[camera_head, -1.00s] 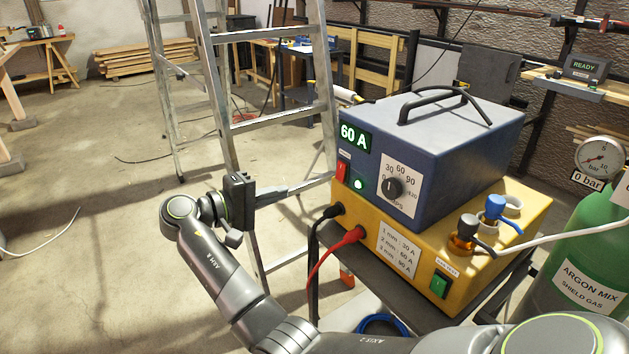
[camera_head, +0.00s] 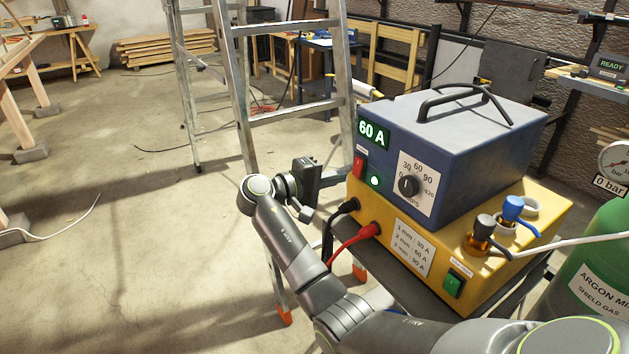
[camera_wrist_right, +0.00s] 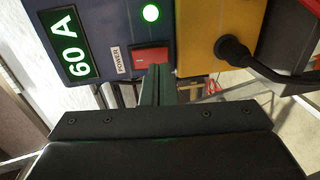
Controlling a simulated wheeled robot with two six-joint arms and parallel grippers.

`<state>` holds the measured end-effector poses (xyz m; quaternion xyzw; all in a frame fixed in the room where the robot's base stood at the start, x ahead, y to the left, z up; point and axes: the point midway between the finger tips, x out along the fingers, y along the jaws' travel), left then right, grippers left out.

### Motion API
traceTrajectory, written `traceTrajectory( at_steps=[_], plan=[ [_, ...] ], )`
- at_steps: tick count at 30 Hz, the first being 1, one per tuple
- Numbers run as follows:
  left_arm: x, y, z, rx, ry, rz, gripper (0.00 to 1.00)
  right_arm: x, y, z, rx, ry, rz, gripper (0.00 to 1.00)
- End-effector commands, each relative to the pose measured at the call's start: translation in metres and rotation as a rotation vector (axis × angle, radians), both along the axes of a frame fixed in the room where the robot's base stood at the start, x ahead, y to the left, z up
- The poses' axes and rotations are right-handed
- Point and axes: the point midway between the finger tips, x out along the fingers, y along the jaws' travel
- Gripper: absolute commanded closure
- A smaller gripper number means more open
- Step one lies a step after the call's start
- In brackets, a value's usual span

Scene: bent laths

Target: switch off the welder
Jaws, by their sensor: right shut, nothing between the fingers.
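The welder (camera_head: 465,150) is a blue box with a black handle. Its display (camera_head: 374,134) reads 60 A and its green lamp (camera_head: 375,181) is lit; both also show in the right wrist view. The red power switch (camera_head: 359,167) is on the front's left edge; in the right wrist view the switch (camera_wrist_right: 149,57) is beside the POWER label. My right gripper (camera_head: 340,174) is shut and empty, its fingertips (camera_wrist_right: 158,75) close in front of the switch and overlapping its lower edge. I cannot tell whether they touch. My left gripper is out of view.
The welder stands on a yellow unit (camera_head: 400,215) with a green switch (camera_head: 453,284) and plugged cables. A metal ladder (camera_head: 240,100) stands close behind my right gripper. A green gas cylinder (camera_head: 600,265) is at the right. Open floor lies left.

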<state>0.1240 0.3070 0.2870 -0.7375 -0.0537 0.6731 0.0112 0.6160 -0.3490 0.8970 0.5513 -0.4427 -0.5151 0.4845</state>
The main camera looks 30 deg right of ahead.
Motion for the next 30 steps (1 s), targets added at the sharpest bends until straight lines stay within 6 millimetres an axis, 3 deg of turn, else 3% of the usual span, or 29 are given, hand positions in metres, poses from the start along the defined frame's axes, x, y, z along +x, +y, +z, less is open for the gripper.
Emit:
traceTrajectory(
  at_steps=[7,23,30],
  plan=[
    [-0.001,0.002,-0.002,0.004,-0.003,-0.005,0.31,0.002,-0.028,-0.004,-0.001,0.0,0.0,1.0],
    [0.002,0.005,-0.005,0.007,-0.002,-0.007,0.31,0.002,-0.033,-0.007,-0.018,0.0,-0.001,1.0],
    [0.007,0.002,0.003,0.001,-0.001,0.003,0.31,0.003,-0.037,-0.007,-0.071,-0.006,-0.001,1.0]
  ],
)
